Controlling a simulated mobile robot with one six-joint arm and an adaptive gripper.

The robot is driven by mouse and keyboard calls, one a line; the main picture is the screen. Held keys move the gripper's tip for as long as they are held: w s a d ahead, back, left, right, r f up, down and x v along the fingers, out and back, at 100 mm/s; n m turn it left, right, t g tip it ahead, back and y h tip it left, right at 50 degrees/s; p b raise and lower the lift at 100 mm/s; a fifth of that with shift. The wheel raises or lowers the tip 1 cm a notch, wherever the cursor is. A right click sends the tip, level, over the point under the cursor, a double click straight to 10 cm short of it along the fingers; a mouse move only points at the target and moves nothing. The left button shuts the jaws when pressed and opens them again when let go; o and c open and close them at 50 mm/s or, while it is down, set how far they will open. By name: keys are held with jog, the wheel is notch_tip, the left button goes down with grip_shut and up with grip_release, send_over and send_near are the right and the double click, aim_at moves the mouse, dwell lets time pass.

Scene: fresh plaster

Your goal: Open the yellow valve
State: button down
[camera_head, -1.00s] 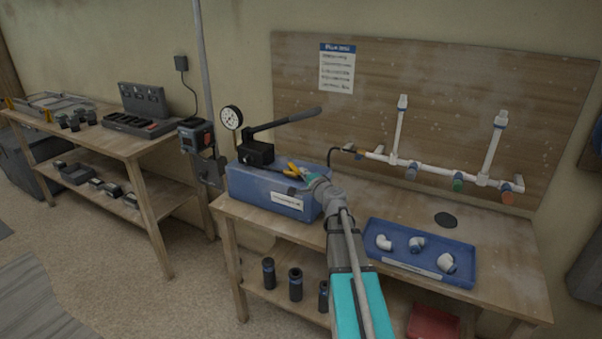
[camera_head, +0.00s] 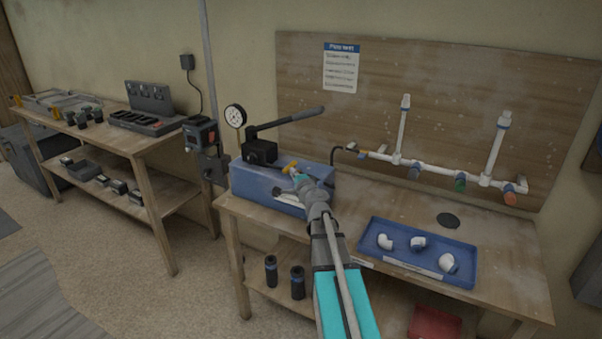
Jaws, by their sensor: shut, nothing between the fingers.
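A small yellow valve handle (camera_head: 289,167) shows at the black head of the hand pump (camera_head: 260,152), above the blue pump tank (camera_head: 262,186). My gripper (camera_head: 297,174) is shut and empty, with its tips right at the yellow handle. My wrist and arm hide part of the tank and its label. I cannot tell whether the fingers touch the handle. The pump's long black lever (camera_head: 290,121) slants up to the right. A round white gauge (camera_head: 235,116) stands at the pump's left.
A hose runs to a white pipe assembly (camera_head: 435,170) with coloured valves before a wooden backboard (camera_head: 440,90). A blue tray (camera_head: 380,262) with white elbows lies to my arm's right. A second workbench (camera_head: 140,143) with tools stands at left.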

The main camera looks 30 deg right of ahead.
jog(key=shift+w+a, duration=0.2)
jog(key=shift+a, duration=0.1)
jog(key=shift+w+a+r, duration=0.1)
jog(key=shift+w+a, duration=0.05)
dwell(0.3)
jog(key=s+a, duration=0.4)
jog(key=s, duration=0.7)
jog(key=shift+a, duration=0.3)
dwell(0.7)
